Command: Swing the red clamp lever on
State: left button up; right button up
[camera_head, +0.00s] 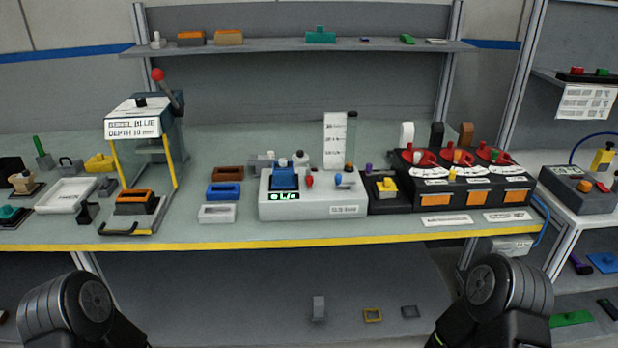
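Several red clamp-like parts sit along the top of a black module (444,204) at the right of the bench: a left one (424,158), a middle one (462,158) and a right one (490,153). White, black and brown upright pieces stand behind them. I cannot tell which one is the clamp lever. A separate press at the left (140,106) has a dark lever with a red ball knob (158,74). Parts of my two arms show at the bottom left and bottom right, below the bench edge. Neither gripper's fingers are in view.
A grey tester box (315,206) with a green display stands left of the black module. Small coloured trays (223,191) and a white tray (66,196) lie further left. The bench has a yellow front edge (300,241). A shelf (300,46) hangs behind. A side table (585,215) stands right.

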aim_at(309, 179)
jog(key=i+l+u, duration=0.15)
jog(key=u, duration=0.25)
jog(key=l+u, duration=0.45)
jog(key=i+l+u, duration=0.1)
jog(key=l+u, duration=0.3)
jog(key=j, duration=0.15)
